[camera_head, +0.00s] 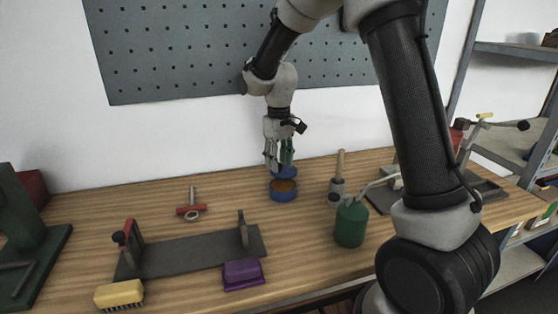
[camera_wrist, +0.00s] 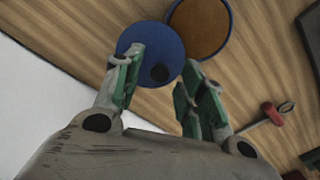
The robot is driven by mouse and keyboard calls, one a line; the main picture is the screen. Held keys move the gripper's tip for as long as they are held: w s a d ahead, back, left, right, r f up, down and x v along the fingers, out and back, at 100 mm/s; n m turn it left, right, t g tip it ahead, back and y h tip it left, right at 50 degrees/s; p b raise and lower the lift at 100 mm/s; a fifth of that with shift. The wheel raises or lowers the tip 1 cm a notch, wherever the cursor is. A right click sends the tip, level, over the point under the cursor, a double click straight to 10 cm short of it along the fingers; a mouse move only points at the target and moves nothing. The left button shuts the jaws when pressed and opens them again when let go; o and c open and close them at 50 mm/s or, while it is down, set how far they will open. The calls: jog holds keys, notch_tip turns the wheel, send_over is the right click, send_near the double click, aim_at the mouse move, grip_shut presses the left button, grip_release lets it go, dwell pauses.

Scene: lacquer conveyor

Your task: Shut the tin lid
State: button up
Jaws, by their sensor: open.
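The round blue tin (camera_head: 284,196) stands on the workbench, and its brown contents (camera_head: 284,185) show from above. The tin (camera_wrist: 232,24) is at the top of the wrist view, with its inside (camera_wrist: 199,27) uncovered. In the head view the lid (camera_head: 288,171) is behind the tin, partly hidden by my fingers. My gripper (camera_head: 279,166) points down at the lid. In the wrist view its green-padded fingers (camera_wrist: 160,72) are apart over the lid's edge; contact cannot be told.
A wooden-handled tool (camera_head: 338,180) and a green can (camera_head: 351,223) stand right of the tin. A red-handled tool (camera_head: 191,208), grey fixture (camera_head: 190,257), purple block (camera_head: 243,273) and yellow brush (camera_head: 119,294) lie left and in front. A pegboard (camera_head: 190,50) hangs behind.

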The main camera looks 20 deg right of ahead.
jog(key=shift+f, duration=0.1)
grip_shut()
dwell(0.4)
jog(key=n, duration=0.1)
jog(key=s+a+n, duration=0.1)
jog(key=n, duration=0.1)
jog(key=shift+s, duration=0.15)
jog(key=n, duration=0.1)
jog(key=s+n, duration=0.1)
jog(key=n, duration=0.2)
jog(key=shift+s+a, duration=0.25)
jog(key=shift+a, duration=0.1)
jog(key=s+n, duration=0.1)
jog(key=n, duration=0.2)
jog(key=s+n, duration=0.1)
jog(key=n, duration=0.1)
jog(key=shift+s, duration=0.35)
jog(key=n, duration=0.2)
jog(key=s+n, duration=0.1)
jog(key=n, duration=0.1)
jog(key=s+d+n, duration=0.1)
jog(key=shift+n, duration=0.4)
jog(key=shift+s+d, duration=0.1)
